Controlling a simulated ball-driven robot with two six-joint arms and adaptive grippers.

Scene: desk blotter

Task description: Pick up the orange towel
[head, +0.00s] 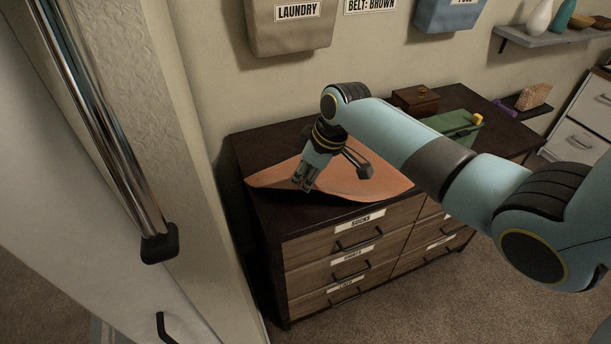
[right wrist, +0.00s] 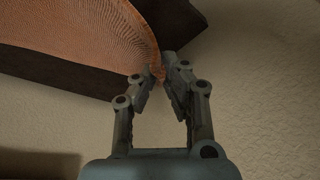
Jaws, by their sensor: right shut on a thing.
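The orange towel (head: 372,186) lies spread over the dark top of the dresser, with its front edge near the dresser's front. It also shows in the right wrist view (right wrist: 85,28), with a ribbed texture and a curved edge. My right gripper (head: 303,188) reaches down over the towel's left part. In the right wrist view my right gripper (right wrist: 163,78) is shut on the towel's edge, with a small bit of orange between the fingertips. My left gripper is not in view.
The dresser (head: 260,170) has labelled drawers with dark handles. A green container (head: 452,126) and a brown box (head: 415,99) stand at its back. Wall bins, including a beige laundry bin (head: 290,30), hang above. A pale door with a chrome bar (head: 95,110) fills the left.

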